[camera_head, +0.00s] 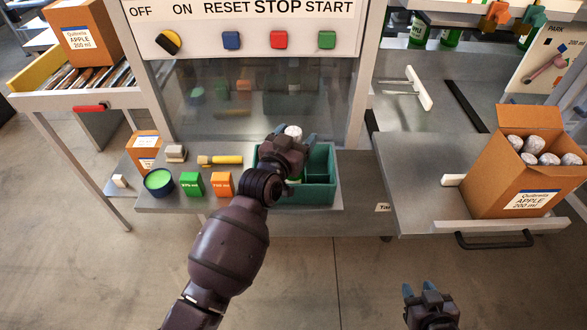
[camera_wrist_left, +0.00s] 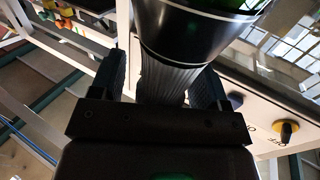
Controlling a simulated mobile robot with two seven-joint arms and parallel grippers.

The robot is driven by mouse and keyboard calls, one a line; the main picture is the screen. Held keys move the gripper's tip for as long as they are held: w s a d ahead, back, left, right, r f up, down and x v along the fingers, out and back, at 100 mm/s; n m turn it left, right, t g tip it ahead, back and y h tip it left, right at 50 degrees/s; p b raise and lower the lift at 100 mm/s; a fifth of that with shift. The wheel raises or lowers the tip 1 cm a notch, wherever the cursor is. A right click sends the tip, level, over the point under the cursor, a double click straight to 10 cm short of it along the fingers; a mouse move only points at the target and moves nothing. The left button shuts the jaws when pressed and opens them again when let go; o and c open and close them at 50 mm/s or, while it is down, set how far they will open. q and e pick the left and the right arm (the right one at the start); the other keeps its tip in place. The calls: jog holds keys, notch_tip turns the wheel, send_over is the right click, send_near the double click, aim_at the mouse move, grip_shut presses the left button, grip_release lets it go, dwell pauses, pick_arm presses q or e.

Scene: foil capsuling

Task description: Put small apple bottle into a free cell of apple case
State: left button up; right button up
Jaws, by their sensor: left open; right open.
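The open cardboard apple case (camera_head: 508,183) stands on the right-hand table, labelled APPLE 200 ml. Several foil-topped bottles (camera_head: 530,158) stand in it; my view does not show clearly which cells are free. My left gripper (camera_head: 292,138) is over the green crate (camera_head: 318,190). A bottle with a pale foil top (camera_head: 293,131) shows at its fingers, partly hidden by the gripper. In the left wrist view the dark ribbed neck of a bottle (camera_wrist_left: 165,82) lies between the open fingers. My right gripper (camera_head: 424,291) is open and empty at the bottom, low in front of the tables.
A machine panel with buttons (camera_head: 279,40) stands behind the crate. A green block (camera_head: 192,184), an orange block (camera_head: 222,184), a round tub (camera_head: 159,182) and a yellow-handled tool (camera_head: 220,160) lie left of the crate. Another apple case (camera_head: 86,35) stands at upper left.

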pick_arm(q)
jog(key=shift+w, duration=0.1)
grip_shut()
dwell(0.5)
jog(key=shift+r, duration=0.15)
